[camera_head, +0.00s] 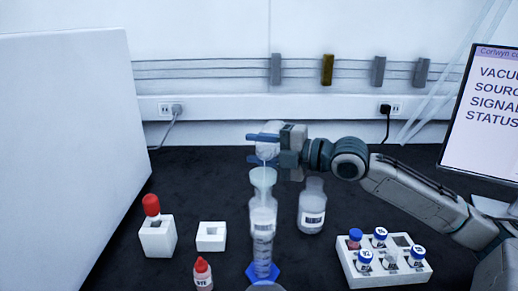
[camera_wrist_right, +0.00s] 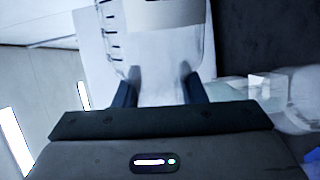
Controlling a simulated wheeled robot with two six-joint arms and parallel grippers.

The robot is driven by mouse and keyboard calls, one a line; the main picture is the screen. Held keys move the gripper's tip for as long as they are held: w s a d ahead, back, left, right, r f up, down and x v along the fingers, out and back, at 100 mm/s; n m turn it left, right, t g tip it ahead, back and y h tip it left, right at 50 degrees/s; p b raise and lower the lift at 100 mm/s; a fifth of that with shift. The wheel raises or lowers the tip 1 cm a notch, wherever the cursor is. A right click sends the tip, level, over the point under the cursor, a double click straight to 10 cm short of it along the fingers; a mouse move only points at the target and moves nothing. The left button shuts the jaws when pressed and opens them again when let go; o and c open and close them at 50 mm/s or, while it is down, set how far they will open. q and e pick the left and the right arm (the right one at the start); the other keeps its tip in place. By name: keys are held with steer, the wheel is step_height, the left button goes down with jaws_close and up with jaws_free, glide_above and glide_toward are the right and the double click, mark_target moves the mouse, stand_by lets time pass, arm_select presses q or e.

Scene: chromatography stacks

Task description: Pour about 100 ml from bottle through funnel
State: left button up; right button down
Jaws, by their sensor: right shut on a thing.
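My right gripper (camera_head: 266,144) is shut on a pale translucent bottle (camera_head: 268,152) and holds it, seemingly tipped, just above the funnel. The wrist view shows the bottle (camera_wrist_right: 160,50) between my two dark fingertips (camera_wrist_right: 157,82), with dark graduation marks at its left. The pale funnel (camera_head: 263,178) sits upright in the mouth of a clear graduated cylinder (camera_head: 262,222) with a blue base (camera_head: 261,272). A thin pale streak shows between bottle and funnel; I cannot tell if it is liquid. The cylinder's fill level is unclear. My left gripper is not in view.
A labelled clear bottle (camera_head: 312,207) stands right of the cylinder. A white rack (camera_head: 358,278) of blue-capped vials is front right. Left are a white holder (camera_head: 157,239) with a red-topped item, an empty white block (camera_head: 211,236) and a red-capped dye bottle (camera_head: 203,274). A monitor (camera_head: 485,120) stands right.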

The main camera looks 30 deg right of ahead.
steer(key=shift+r, duration=0.1)
steer(key=shift+w+d+r+m+p, duration=0.15)
steer(key=shift+r+m+p, duration=0.15)
steer(key=shift+m+p, duration=0.9)
steer(key=shift+p, duration=0.15)
steer(key=r+m+p, duration=0.1)
steer(key=m+g+p, duration=0.1)
steer(key=p, duration=0.1)
steer(key=shift+w+d+r, duration=0.15)
steer(key=shift+r, duration=0.2)
steer(key=shift+r+m+p, duration=0.1)
steer(key=shift+m+p, duration=0.2)
steer(key=shift+p, duration=0.1)
